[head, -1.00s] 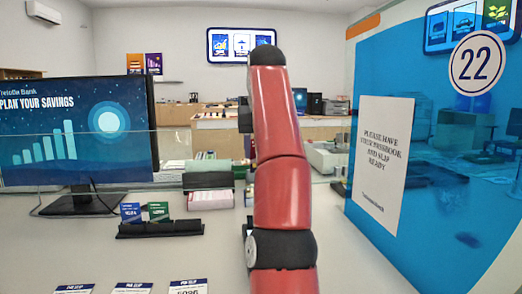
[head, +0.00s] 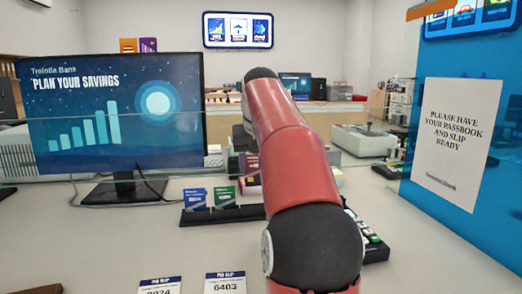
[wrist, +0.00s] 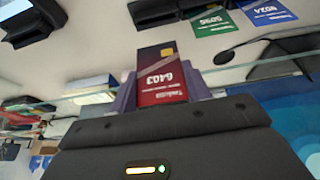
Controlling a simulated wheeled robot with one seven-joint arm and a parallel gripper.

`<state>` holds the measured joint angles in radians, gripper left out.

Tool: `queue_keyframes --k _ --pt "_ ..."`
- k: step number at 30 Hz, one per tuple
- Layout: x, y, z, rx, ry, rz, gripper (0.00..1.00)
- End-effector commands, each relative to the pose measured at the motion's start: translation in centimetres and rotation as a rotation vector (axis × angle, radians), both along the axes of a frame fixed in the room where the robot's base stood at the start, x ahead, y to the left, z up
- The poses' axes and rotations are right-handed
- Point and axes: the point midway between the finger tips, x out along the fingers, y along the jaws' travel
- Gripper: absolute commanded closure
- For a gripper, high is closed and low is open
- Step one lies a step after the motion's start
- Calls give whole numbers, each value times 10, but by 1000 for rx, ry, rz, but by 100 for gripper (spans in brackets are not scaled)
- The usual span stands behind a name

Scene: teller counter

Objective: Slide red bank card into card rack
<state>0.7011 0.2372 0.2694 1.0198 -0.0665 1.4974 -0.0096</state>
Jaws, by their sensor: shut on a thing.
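A red bank card (wrist: 162,76) marked 6403 is held between the fingers of my gripper (wrist: 160,92), which is shut on it in the wrist view. The card is clear of any surface there. The black card rack (head: 222,215) stands on the counter left of my arm in the head view. It holds a blue card (head: 195,198) and a green card (head: 224,196) upright. In the wrist view the rack (wrist: 155,11) is at the top, beyond the card, with the green card (wrist: 210,22) and blue card (wrist: 268,12). My arm hides part of the rack's right side in the head view.
A monitor (head: 115,115) stands at the left behind a glass panel. A black keypad (head: 372,240) is right of my arm. A blue partition with a paper sign (head: 457,142) borders the right. Counter left of the rack is clear.

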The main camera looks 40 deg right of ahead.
Motion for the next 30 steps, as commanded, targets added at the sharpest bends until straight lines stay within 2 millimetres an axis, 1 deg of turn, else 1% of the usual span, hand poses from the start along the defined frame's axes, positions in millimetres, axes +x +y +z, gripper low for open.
queue_keyframes --k 3,11,30 --pt "-1 1 -6 3 0 -1 73" --pt "-1 2 -12 4 -1 -1 73" --pt "-1 1 -40 4 -1 -2 73"
